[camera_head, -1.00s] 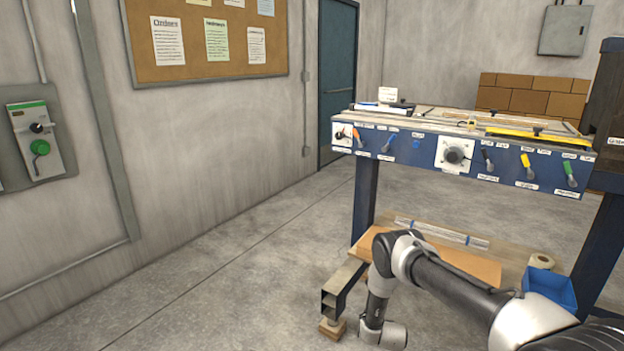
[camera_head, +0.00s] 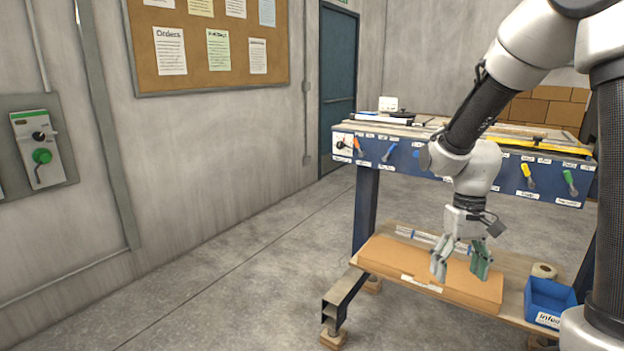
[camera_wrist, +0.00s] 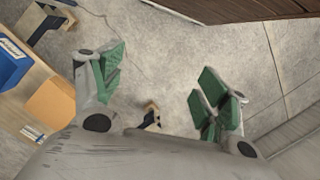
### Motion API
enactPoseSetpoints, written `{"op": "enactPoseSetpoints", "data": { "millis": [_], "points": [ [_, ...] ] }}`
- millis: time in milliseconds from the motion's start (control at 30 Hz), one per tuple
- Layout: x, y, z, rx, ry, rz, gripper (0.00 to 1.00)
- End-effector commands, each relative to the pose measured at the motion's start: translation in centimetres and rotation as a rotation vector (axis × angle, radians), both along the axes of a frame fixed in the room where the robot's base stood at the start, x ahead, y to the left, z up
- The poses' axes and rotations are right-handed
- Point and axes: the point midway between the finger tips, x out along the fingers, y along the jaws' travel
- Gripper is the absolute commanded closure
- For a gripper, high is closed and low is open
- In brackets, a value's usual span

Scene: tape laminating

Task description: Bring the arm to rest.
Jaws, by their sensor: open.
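My gripper (camera_head: 460,262) hangs pointing down in front of the workbench in the head view. Its fingers are spread apart with nothing between them. In the wrist view the green finger pads of my gripper (camera_wrist: 160,90) stand wide apart over bare grey floor. My arm is bent, with the forearm coming down from the upper right and hiding part of the bench's front panel.
The blue workbench (camera_head: 375,171) has coloured levers on its front. Its lower shelf (camera_head: 505,316) carries a flat cardboard box (camera_head: 425,278), a tape roll (camera_head: 544,270) and a blue bin (camera_head: 549,303). A wall control box (camera_head: 40,150) is at left. Floor at left is clear.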

Motion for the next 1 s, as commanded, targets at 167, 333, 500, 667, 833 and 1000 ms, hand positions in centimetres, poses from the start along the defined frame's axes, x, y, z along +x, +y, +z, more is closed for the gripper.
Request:
{"op": "enactPoseSetpoints", "data": {
  "millis": [167,333,500,667,833,1000],
  "points": [
    [-6.7,-2.1,6.2,-0.020,-0.066,0.006,0.25],
    [-11.2,-3.4,9.9,-0.031,-0.218,-0.005,0.25],
    [-13.5,-4.0,13.0,-0.029,-0.398,-0.030,0.25],
    [-14.1,-4.3,15.5,-0.027,-0.519,-0.047,0.25],
    [-14.4,-4.4,16.2,-0.028,-0.550,-0.053,0.25],
    [-14.4,-4.4,16.2,-0.028,-0.550,-0.053,0.25]
  ]
}}
